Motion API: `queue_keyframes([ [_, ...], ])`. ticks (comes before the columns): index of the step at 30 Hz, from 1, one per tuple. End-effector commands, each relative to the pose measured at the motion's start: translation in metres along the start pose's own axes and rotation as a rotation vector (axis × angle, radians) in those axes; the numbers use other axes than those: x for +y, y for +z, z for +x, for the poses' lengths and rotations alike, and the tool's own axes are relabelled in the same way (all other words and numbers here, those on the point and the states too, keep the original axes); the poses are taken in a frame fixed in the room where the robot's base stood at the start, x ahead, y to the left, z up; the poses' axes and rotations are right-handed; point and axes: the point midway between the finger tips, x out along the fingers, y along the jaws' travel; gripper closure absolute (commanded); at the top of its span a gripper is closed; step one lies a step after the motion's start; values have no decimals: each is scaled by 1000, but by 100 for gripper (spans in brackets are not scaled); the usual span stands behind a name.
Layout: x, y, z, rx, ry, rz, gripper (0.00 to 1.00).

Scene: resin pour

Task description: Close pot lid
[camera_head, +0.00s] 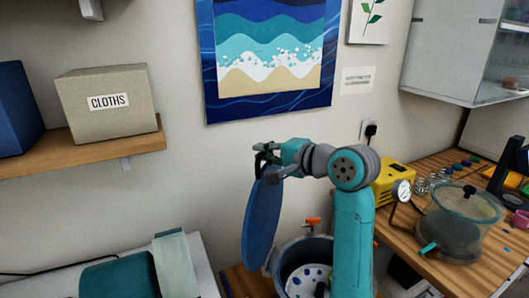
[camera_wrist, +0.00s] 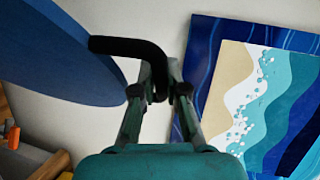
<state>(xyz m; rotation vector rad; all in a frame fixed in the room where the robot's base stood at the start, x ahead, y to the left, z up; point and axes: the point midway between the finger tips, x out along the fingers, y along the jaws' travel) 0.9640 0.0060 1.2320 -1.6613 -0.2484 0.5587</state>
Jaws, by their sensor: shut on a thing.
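The blue pot lid (camera_head: 262,222) hangs tilted almost on edge below my gripper (camera_head: 268,152), above and to the left of the pot. In the wrist view the lid (camera_wrist: 60,50) fills the upper left, and its black bent handle (camera_wrist: 125,46) runs between the fingers. My gripper (camera_wrist: 158,92) is shut on that handle. The pot (camera_head: 318,245) stands open below, grey-walled, with a white, spotted piece (camera_head: 305,280) inside. My arm hides part of the pot's right side. An orange valve handle (camera_head: 313,221) shows at the pot's back rim.
A wooden bench (camera_head: 425,276) at the right holds a gauge (camera_head: 402,190), a clear lidded chamber (camera_head: 460,222) and a yellow case (camera_head: 392,181). A shelf (camera_head: 100,155) with a cloths box (camera_head: 108,100) is at the left. The wave picture (camera_head: 268,103) hangs behind my gripper.

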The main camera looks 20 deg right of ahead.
Motion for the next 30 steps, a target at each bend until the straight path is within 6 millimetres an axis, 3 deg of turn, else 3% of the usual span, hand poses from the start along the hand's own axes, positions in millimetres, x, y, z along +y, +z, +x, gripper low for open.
queue_keyframes([
  [11,5,-8,-15,2,-37,19,100],
  [20,30,-35,-74,3,-208,99,100],
  [30,84,-69,-152,0,-471,217,100],
])
